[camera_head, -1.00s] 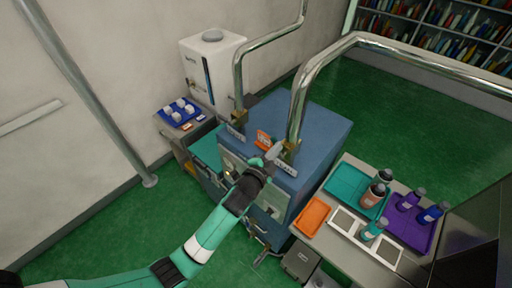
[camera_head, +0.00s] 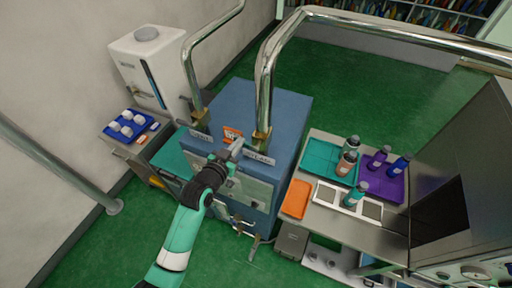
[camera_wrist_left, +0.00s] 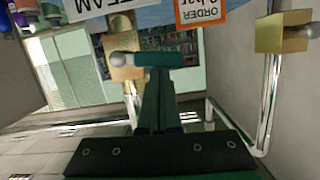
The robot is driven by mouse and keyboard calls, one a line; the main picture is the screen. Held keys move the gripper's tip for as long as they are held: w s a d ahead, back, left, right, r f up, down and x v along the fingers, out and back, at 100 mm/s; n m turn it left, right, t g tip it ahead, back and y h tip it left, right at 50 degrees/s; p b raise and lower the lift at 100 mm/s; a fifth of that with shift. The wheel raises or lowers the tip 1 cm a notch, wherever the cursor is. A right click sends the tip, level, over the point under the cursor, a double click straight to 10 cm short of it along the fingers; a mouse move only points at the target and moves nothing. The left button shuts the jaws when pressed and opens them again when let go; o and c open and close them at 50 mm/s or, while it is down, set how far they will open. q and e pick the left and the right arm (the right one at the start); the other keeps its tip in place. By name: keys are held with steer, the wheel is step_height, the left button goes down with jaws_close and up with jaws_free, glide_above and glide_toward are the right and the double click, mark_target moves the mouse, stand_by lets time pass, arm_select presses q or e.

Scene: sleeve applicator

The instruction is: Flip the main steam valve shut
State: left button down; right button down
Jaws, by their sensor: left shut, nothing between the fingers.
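The main steam valve (camera_head: 262,137) is a brass block at the foot of the right steel pipe, behind the STEAM label (camera_head: 259,157). In the left wrist view, upside down, the brass block (camera_wrist_left: 122,72) shows at upper left. A short lever (camera_wrist_left: 160,60) with a dark teal middle and pale rounded ends appears to lie sideways from it. My left gripper (camera_head: 236,149) is shut and empty, just left of the block. Its fingers (camera_wrist_left: 158,95) overlap the lever in the wrist view; whether they touch it I cannot tell. My right gripper is out of view.
An orange order sign (camera_head: 232,134) and a second brass-footed pipe (camera_head: 197,113) stand left of the valve on the blue machine (camera_head: 290,112). A side table with an orange tray (camera_head: 296,199) and several bottles is at right.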

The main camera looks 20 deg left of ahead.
arm_select(q)
steer(key=shift+a+f, duration=0.2)
steer(key=shift+f, duration=0.15)
stand_by(0.5)
step_height(320, 180, up, 5)
steer(key=p, duration=0.4)
steer(key=f+v, duration=0.1)
steer(key=v, duration=0.9)
steer(key=shift+d, duration=0.1)
